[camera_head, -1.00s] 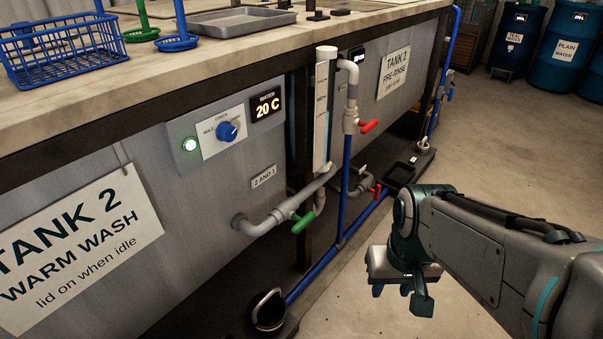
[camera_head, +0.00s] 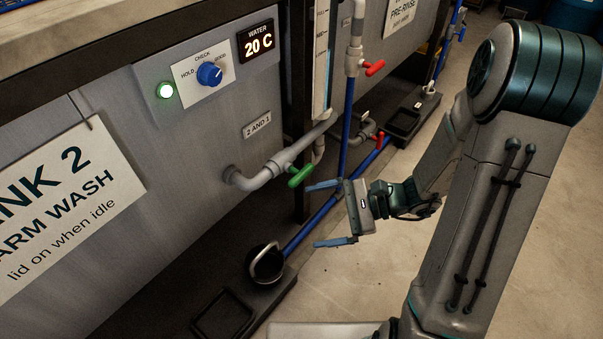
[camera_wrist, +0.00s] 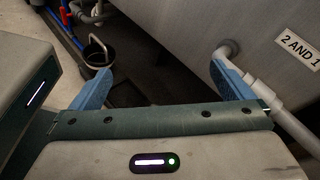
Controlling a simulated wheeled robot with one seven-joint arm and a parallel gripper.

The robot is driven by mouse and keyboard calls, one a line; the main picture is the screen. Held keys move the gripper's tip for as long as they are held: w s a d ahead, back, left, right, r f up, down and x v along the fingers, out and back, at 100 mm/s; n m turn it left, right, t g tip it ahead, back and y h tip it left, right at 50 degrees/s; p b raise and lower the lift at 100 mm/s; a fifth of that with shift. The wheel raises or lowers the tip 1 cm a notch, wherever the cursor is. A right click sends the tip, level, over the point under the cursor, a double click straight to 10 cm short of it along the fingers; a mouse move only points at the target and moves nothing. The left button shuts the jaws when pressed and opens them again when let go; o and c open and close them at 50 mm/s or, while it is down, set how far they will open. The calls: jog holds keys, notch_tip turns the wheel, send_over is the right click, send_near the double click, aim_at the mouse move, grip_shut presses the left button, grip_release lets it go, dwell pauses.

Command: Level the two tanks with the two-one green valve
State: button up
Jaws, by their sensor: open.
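The green valve handle (camera_head: 300,175) sits on the grey pipe (camera_head: 262,176) under the "2 AND 1" label (camera_head: 257,125), which also shows in the wrist view (camera_wrist: 300,50). My gripper (camera_head: 330,214) is open and empty. In the head view its blue fingers point left, just right of and below the green handle, with no visible contact. In the wrist view the gripper (camera_wrist: 160,88) has its fingers spread, with the grey pipe running past the right finger. The green handle is not seen there. Tank 2 (camera_head: 120,130) is at left; part of Tank 1 (camera_head: 425,50) shows behind.
Red valve handles (camera_head: 374,68) are on nearby pipes. A blue pipe (camera_head: 312,222) runs low along the tanks. A black bucket (camera_head: 266,262) stands on a dark tray on the floor. A blue knob (camera_head: 209,74) is on Tank 2's panel. Floor at right is open.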

jog(key=w+d+f+m+t+y, duration=0.2)
jog(key=w+f+m+t, duration=0.1)
jog(key=w+m+t, duration=0.2)
jog(key=m+t+h+b, duration=0.1)
jog(key=m+t+h, duration=0.1)
jog(key=m+t, duration=0.45)
send_near(305, 177)
jog(key=shift+m, duration=0.35)
jog(key=b+x, duration=0.3)
jog(key=x, duration=0.8)
jog(key=shift+a, duration=0.1)
jog(key=c, duration=0.7)
